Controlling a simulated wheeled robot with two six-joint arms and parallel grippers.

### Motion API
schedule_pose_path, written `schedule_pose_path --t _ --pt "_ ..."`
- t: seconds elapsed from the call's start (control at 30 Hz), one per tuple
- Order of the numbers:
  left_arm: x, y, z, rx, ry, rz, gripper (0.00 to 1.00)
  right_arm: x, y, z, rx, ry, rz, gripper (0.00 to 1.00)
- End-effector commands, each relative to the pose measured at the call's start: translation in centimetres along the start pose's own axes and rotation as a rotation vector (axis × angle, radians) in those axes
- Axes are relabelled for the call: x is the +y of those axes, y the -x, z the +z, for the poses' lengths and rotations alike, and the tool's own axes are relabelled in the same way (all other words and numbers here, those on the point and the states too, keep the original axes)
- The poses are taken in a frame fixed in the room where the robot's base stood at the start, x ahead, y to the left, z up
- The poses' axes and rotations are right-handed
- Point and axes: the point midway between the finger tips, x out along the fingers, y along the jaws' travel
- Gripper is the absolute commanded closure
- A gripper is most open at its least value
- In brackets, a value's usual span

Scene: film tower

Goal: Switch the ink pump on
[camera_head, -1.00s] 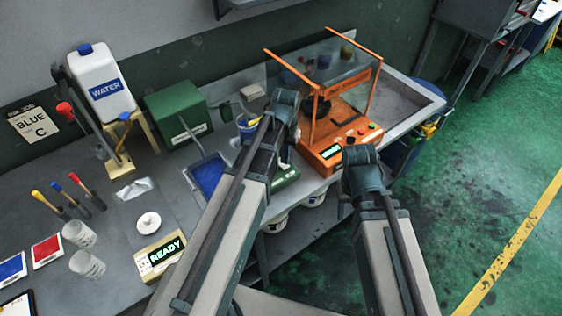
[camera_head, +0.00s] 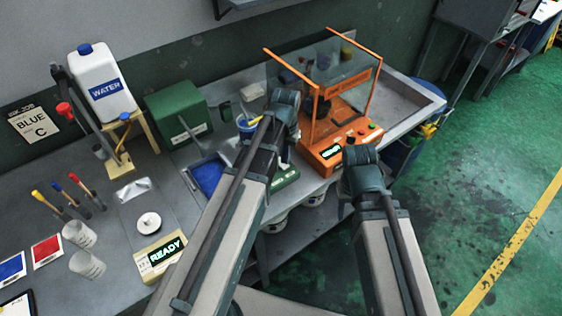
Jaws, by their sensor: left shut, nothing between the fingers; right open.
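No part is clearly legible as the ink pump. My two arms reach in from the bottom. The left arm ends in view between the blue tray and the orange machine, and the right arm ends just in front of the orange machine. No gripper fingers show on either arm, so the jaws are hidden.
A white water jug (camera_head: 103,88) stands on a wooden stand at the back left. A blue tray (camera_head: 207,176), a READY display box (camera_head: 161,254), two clear cups and several coloured tools are on the bench. Green floor lies open at the right.

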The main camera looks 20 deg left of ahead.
Motion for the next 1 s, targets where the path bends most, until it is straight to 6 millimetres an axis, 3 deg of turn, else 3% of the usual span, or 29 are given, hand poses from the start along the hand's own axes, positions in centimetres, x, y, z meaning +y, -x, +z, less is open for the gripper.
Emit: schedule_pose_path --t 1.0 --pt "0.0 -1.4 0.0 0.000 0.000 0.000 1.00 -0.1 -1.4 -0.1 0.000 0.000 0.000 0.50"
